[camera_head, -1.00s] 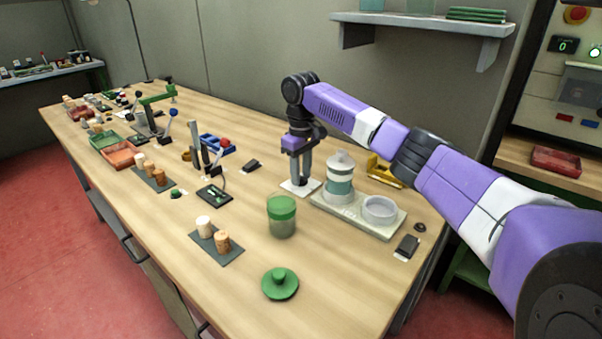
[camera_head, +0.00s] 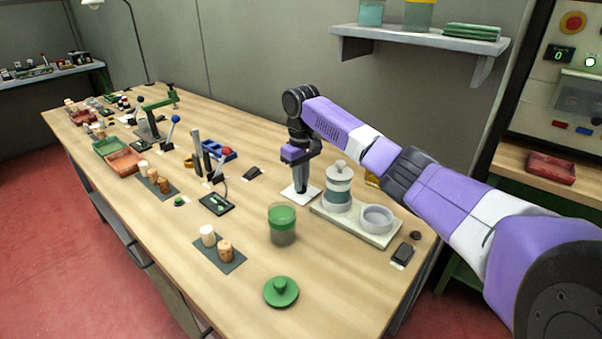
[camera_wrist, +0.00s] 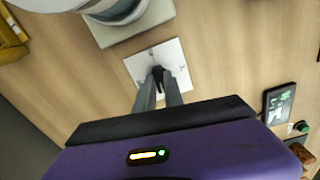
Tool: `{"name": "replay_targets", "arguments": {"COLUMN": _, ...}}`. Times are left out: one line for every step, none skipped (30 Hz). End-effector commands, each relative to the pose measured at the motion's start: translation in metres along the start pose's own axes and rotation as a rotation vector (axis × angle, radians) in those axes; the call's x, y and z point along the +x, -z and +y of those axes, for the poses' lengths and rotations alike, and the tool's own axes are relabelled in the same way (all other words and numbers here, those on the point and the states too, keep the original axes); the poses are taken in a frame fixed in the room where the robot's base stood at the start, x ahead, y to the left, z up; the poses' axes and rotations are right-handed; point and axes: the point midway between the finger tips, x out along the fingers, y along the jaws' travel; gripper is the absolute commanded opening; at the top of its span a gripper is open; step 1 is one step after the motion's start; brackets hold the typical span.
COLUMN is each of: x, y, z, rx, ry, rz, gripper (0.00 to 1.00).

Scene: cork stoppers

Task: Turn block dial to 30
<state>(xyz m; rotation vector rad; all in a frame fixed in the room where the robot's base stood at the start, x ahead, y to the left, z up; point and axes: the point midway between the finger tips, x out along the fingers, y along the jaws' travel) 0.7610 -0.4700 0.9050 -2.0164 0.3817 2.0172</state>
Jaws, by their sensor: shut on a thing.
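The block dial is a white square plate (camera_wrist: 148,58) flat on the table, with small marks too tiny to read. It also shows in the head view (camera_head: 311,194). A dark knob (camera_wrist: 158,74) stands at its middle, seen between my fingertips in the wrist view. My gripper (camera_wrist: 160,82) points down over the plate and is shut on this knob. It also shows in the head view (camera_head: 301,190), where the fingers hide the knob. The knob's exact pointing direction cannot be read.
A pale tray (camera_head: 350,223) with a lidded jar (camera_head: 339,187) and a round dish (camera_head: 377,217) stands close right of the dial. A black device (camera_head: 216,203) lies left.

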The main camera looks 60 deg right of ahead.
Motion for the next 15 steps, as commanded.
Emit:
{"name": "replay_targets", "arguments": {"x": -0.0067, "y": -0.0009, "z": -0.0025, "rx": 0.028, "ry": 0.006, "rz": -0.004, "gripper": 0.0}}
{"name": "replay_targets", "arguments": {"x": -0.007, "y": -0.0008, "z": -0.0028, "rx": 0.046, "ry": 0.006, "rz": -0.005, "gripper": 0.0}}
{"name": "replay_targets", "arguments": {"x": -0.0068, "y": -0.0009, "z": -0.0028, "rx": 0.074, "ry": 0.006, "rz": -0.005, "gripper": 0.0}}
{"name": "replay_targets", "arguments": {"x": -0.007, "y": -0.0009, "z": -0.0026, "rx": 0.094, "ry": 0.006, "rz": -0.005, "gripper": 0.0}}
{"name": "replay_targets", "arguments": {"x": -0.0066, "y": -0.0011, "z": -0.0026, "rx": 0.115, "ry": 0.005, "rz": -0.006, "gripper": 0.0}}
{"name": "replay_targets", "arguments": {"x": -0.0064, "y": -0.0009, "z": -0.0027, "rx": 0.143, "ry": 0.005, "rz": -0.005, "gripper": 0.0}}
{"name": "replay_targets", "arguments": {"x": -0.0064, "y": -0.0009, "z": -0.0025, "rx": 0.164, "ry": 0.005, "rz": -0.005, "gripper": 0.0}}
{"name": "replay_targets", "arguments": {"x": -0.0059, "y": -0.001, "z": -0.0026, "rx": 0.187, "ry": 0.005, "rz": -0.005, "gripper": 0.0}}
{"name": "replay_targets", "arguments": {"x": -0.006, "y": -0.0007, "z": -0.0025, "rx": 0.217, "ry": 0.005, "rz": -0.005, "gripper": 0.0}}
{"name": "replay_targets", "arguments": {"x": -0.0058, "y": -0.0007, "z": -0.0025, "rx": 0.242, "ry": 0.004, "rz": -0.005, "gripper": 0.0}}
{"name": "replay_targets", "arguments": {"x": -0.0055, "y": -0.0009, "z": -0.0026, "rx": 0.267, "ry": 0.005, "rz": -0.005, "gripper": 0.0}}
{"name": "replay_targets", "arguments": {"x": -0.006, "y": -0.0007, "z": -0.0024, "rx": 0.303, "ry": 0.004, "rz": -0.004, "gripper": 0.0}}
{"name": "replay_targets", "arguments": {"x": -0.006, "y": -0.0007, "z": -0.0027, "rx": 0.33, "ry": 0.004, "rz": -0.005, "gripper": 0.0}}
{"name": "replay_targets", "arguments": {"x": -0.0055, "y": -0.001, "z": -0.0028, "rx": 0.36, "ry": 0.004, "rz": -0.006, "gripper": 0.0}}
{"name": "replay_targets", "arguments": {"x": -0.0054, "y": -0.001, "z": -0.0024, "rx": 0.398, "ry": 0.004, "rz": -0.006, "gripper": 0.0}}
